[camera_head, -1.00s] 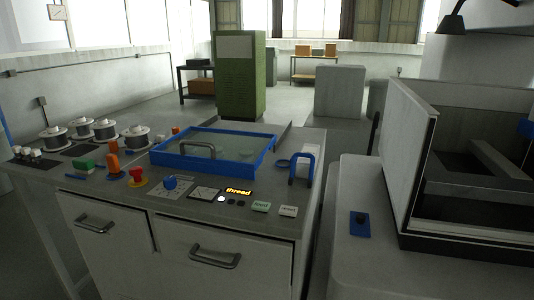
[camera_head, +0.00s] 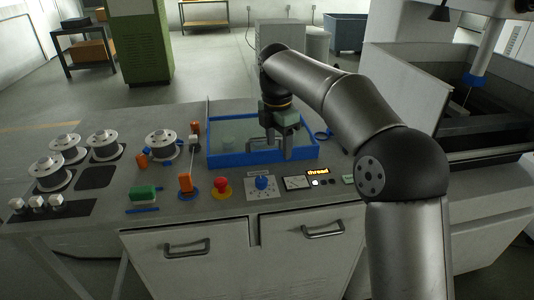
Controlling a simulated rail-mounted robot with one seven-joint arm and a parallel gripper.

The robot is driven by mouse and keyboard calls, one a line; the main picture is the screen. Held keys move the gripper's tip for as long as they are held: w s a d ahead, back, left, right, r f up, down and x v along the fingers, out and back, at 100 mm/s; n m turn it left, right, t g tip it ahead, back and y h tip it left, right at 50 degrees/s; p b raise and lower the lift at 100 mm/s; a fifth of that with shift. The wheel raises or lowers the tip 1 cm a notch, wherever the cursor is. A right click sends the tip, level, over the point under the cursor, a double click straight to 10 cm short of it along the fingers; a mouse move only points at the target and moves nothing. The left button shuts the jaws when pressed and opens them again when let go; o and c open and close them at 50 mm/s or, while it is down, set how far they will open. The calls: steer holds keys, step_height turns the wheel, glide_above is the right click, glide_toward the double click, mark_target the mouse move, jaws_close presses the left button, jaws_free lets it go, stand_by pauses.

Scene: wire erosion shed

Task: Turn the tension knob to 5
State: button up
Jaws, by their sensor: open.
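The tension knob is most likely the blue round knob (camera_head: 262,183) on a pale plate at the front of the grey bench top. Its pointer and scale numbers are too small to read. My gripper (camera_head: 283,155) hangs from my arm, pointing down over the blue-rimmed tray (camera_head: 227,161), behind and a little right of the knob. Its two fingers are apart with nothing seen between them. It is clear of the knob, and the knob is in plain view.
Several spools (camera_head: 102,145) fill the left of the bench. A machine tank (camera_head: 490,150) stands at right.

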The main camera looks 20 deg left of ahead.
mark_target(261, 179)
steer(key=w+a+r+n+p, duration=0.2)
steer(key=a+r+n, duration=0.1)
steer(key=a+n, duration=0.2)
steer(key=shift+m+y, duration=0.3)
step_height(261, 179, down, 17)
steer(key=shift+a+f+b, duration=0.15)
steer(key=shift+b, duration=0.25)
steer(key=c, duration=1)
